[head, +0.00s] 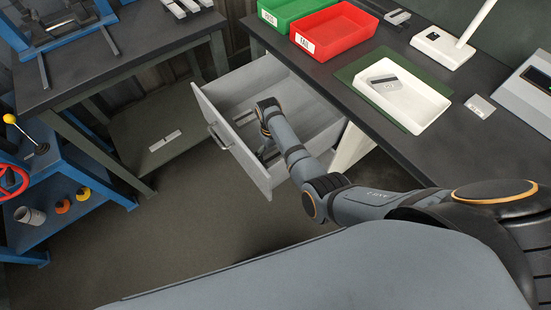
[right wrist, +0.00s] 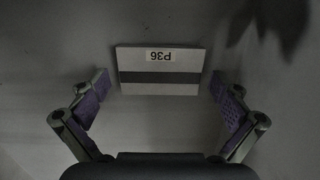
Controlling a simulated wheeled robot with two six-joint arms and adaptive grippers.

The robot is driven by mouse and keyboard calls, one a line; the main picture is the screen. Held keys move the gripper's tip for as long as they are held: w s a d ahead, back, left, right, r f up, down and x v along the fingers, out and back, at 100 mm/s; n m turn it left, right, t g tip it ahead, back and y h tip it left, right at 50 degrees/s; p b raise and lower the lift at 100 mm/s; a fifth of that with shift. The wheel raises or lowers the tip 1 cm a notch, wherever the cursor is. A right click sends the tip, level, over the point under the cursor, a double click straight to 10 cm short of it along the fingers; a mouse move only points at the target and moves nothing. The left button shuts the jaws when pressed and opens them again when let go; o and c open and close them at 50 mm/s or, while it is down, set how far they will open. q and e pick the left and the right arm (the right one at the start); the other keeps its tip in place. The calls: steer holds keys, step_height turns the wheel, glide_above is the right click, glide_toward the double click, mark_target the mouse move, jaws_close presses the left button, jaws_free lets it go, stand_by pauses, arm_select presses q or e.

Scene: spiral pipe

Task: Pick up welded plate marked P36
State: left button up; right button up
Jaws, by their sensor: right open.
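The welded plate marked P36 (right wrist: 133,62) lies on a grey surface in the right wrist view, its label upside down and a dark band across it. My right gripper (right wrist: 160,84) is open, with one purple-padded finger to each side of the plate and gaps between pads and plate. In the head view my right arm reaches into the open drawer (head: 208,112), with the right gripper (head: 268,152) low inside it. My left gripper is not in view.
The drawer walls stand close around my right gripper. On the bench above are a green bin (head: 287,12), a red bin (head: 335,30) and a white tray (head: 425,105) holding a grey plate (head: 386,84). Another bench (head: 110,55) stands at left.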

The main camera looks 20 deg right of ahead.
mark_target(275, 156)
steer(key=shift+r, duration=0.1)
steer(key=c, duration=1.6)
step_height(275, 156, up, 10)
steer(key=shift+p, duration=1.2)
steer(key=shift+c, duration=0.2)
